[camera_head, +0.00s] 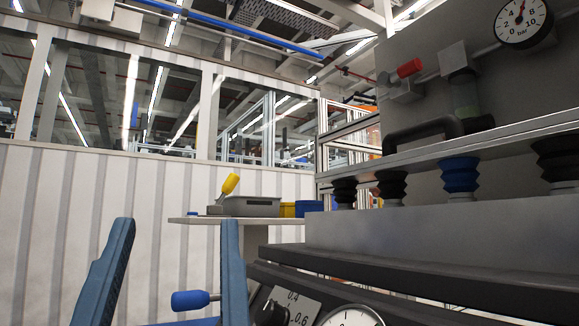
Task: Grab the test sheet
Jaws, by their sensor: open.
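My gripper (178,225) is at the lower left, its two blue fingers pointing up and spread wide. No object is held between them. A light grey slab (420,236) lies at the right, beneath a row of suction cups, and may be the test sheet. I cannot tell for sure. Its left end is to the right of my right finger, with a visible gap in the picture. The suction cups are black, except for a blue one (460,176), and hang from a metal rail (480,145). Whether they touch the slab is hard to tell.
A blue-knobbed lever (190,300) shows between my fingers, beside a dial panel (290,306). Dark rails (400,283) run below the slab. A table (200,220) with a grey box (250,206) and yellow-handled tool stands behind. A pressure gauge (523,20) is upper right.

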